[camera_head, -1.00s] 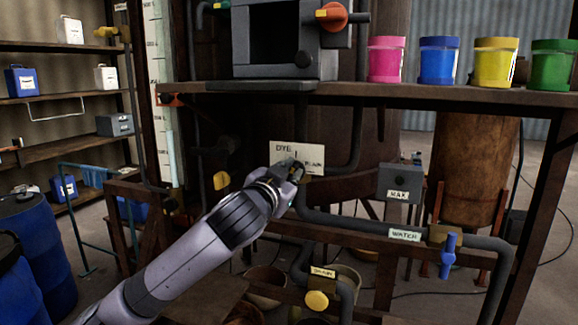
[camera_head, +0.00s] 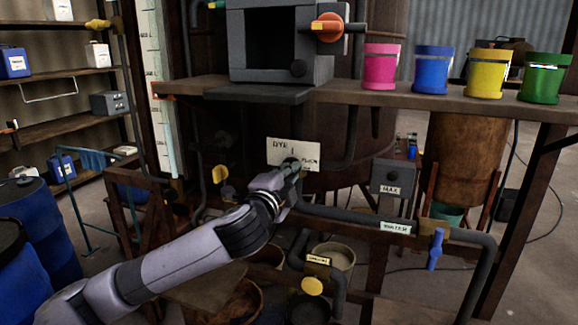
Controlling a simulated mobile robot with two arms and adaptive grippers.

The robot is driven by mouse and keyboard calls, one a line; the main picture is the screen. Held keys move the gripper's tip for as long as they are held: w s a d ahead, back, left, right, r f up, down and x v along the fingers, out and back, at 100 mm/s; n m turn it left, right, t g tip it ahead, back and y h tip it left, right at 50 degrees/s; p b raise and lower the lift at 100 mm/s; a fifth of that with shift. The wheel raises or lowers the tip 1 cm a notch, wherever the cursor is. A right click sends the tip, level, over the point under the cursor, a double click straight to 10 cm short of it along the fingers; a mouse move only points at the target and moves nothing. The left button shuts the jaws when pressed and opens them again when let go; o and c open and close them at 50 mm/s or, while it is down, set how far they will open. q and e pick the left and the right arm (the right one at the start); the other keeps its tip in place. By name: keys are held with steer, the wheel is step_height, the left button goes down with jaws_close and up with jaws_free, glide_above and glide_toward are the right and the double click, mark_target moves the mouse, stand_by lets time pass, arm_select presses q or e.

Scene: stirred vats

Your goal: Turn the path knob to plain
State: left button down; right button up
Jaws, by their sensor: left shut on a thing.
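The path knob's white plate (camera_head: 292,150) is mounted below the shelf, with "DYE" readable at its upper left and a partly covered word at its right, seemingly "PLAIN". My left gripper (camera_head: 291,166) is at the lower part of this plate, shut on the dark path knob. The gripper hides most of the knob, so I cannot tell which way it points. My right gripper is not in view.
A shelf (camera_head: 420,97) above carries pink, blue, yellow and green buckets and a grey box with an orange knob (camera_head: 329,27). A MAX box (camera_head: 392,178), a blue water valve (camera_head: 436,249) and a yellow drain knob (camera_head: 312,286) are nearby. Blue barrels (camera_head: 35,215) stand at left.

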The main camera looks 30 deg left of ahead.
arm_select(q)
steer(key=shift+f+m+p, duration=0.15)
steer(key=shift+m+p, duration=0.5)
steer(key=shift+m, duration=0.55)
steer(key=shift+f+m, duration=0.1)
steer(key=shift+m, duration=0.2)
steer(key=c, duration=1.6)
jaws_free()
steer(key=v, duration=0.7)
steer(key=shift+s, duration=0.25)
